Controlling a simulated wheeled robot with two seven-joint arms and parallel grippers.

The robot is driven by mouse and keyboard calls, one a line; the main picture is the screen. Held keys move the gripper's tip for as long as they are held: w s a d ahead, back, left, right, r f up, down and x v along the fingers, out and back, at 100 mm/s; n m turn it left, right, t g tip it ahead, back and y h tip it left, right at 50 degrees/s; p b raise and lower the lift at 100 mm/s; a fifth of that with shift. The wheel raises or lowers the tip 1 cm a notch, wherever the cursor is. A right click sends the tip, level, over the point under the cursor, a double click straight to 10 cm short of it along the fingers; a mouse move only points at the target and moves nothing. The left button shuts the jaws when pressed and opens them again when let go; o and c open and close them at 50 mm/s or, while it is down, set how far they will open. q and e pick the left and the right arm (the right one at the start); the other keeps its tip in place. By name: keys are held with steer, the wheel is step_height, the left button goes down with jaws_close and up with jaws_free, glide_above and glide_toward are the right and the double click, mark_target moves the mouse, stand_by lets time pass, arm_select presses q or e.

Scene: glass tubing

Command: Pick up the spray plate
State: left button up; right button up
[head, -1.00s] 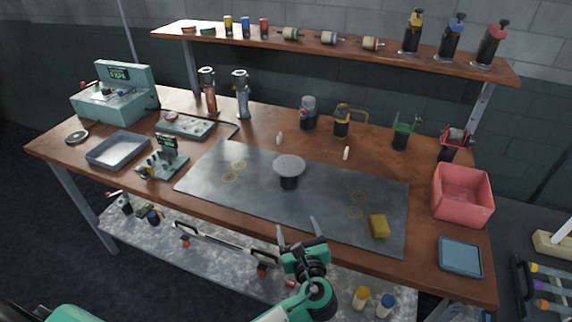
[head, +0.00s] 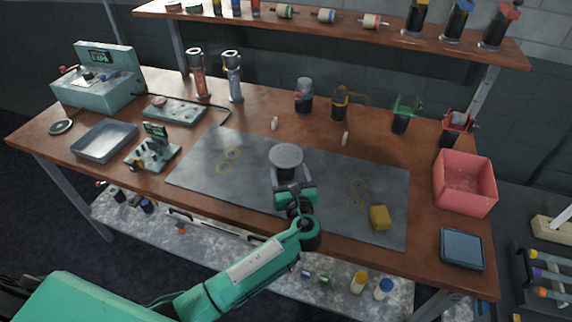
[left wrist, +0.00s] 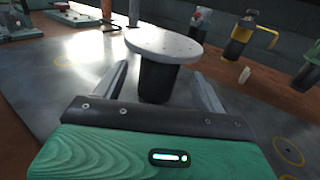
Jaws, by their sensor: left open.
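The spray plate is a round, pale grey speckled disc on a dark cylindrical stem (head: 286,156). It stands upright on the grey mat near the middle of the workbench. In the left wrist view the spray plate (left wrist: 158,43) is straight ahead, with its dark stem between my fingers. My left gripper (head: 290,179) is open, one finger on each side of the stem, below the level of the disc; it also shows in the left wrist view (left wrist: 158,92). I see a gap between the fingers and the stem. My right gripper is not in view.
The grey mat (head: 320,190) is mostly bare around the plate. A yellow sponge-like block (head: 379,217) lies at its front right. Two small white pieces stand behind the mat. A pink bin (head: 465,184) and a blue tray (head: 461,249) are at the right; a grey tray (head: 104,141) is at the left.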

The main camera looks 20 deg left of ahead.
mark_target(288, 170)
arm_select(q)
steer(key=p+x, duration=0.1)
steer(key=x, duration=0.3)
steer(key=shift+w+a+f, duration=0.1)
steer(key=shift+w+a, duration=0.1)
steer(key=shift+w, duration=0.05)
steer(key=c, duration=1.1)
steer(key=shift+c, duration=0.8)
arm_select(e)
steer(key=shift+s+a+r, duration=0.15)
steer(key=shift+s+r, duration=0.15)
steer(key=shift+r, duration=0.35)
